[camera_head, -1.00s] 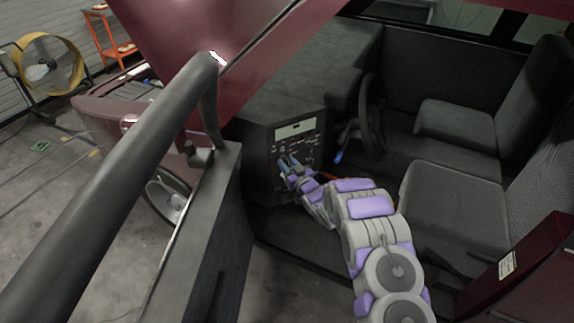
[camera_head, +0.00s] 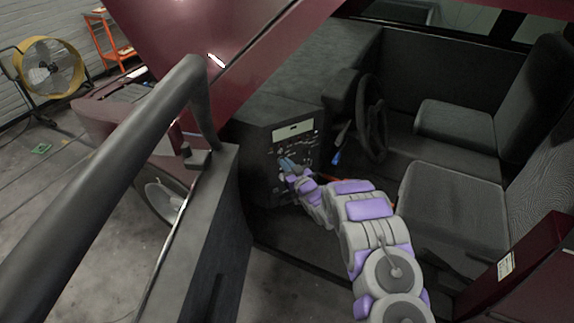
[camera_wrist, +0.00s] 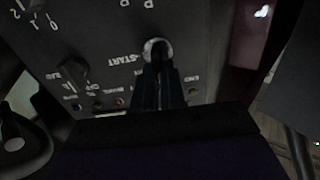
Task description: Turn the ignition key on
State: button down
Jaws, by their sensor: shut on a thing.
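The dark control panel (camera_head: 300,150) of the vehicle faces my arm in the head view. It also fills the upper part of the wrist view (camera_wrist: 110,25). In the wrist view, a round metal ignition switch (camera_wrist: 158,46) sits beside an upside-down START label. My gripper (camera_wrist: 158,70) is at this switch, with its dark fingers close together. The ignition key itself is hidden between or behind the fingers. In the head view, my gripper (camera_head: 288,166) touches the panel's lower left part. The key's turn angle cannot be seen.
A dark knob (camera_wrist: 75,72) and small coloured indicators are beside the switch. The steering wheel (camera_head: 371,118) and a blue-tipped lever (camera_head: 337,157) are right of the panel. Seats (camera_head: 450,200) are further right. A thick handrail (camera_head: 110,180) stands at left.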

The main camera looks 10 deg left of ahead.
jog(key=shift+r+m+p, duration=0.1)
jog(key=shift+m+p, duration=0.2)
jog(key=shift+p, duration=0.2)
jog(key=p, duration=0.1)
jog(key=m+p, duration=0.1)
jog(key=shift+w+d+r+m+p, duration=0.1)
jog(key=shift+d+r+m+p, duration=0.1)
jog(key=shift+m+p, duration=0.1)
jog(key=m+p, duration=0.3)
jog(key=shift+w+d+f, duration=0.1)
jog(key=shift+w+d, duration=0.05)
jog(key=shift+w+d+f+m+p, duration=0.1)
jog(key=shift+m+p, duration=0.35)
jog(key=shift+m, duration=0.4)
jog(key=shift+d+f+m+p, duration=0.1)
jog(key=shift+m+p, duration=0.3)
jog(key=shift+m, duration=0.45)
jog(key=c, duration=1.2)
grip_release()
jog(key=shift+w+f, duration=0.1)
jog(key=shift+f, duration=0.1)
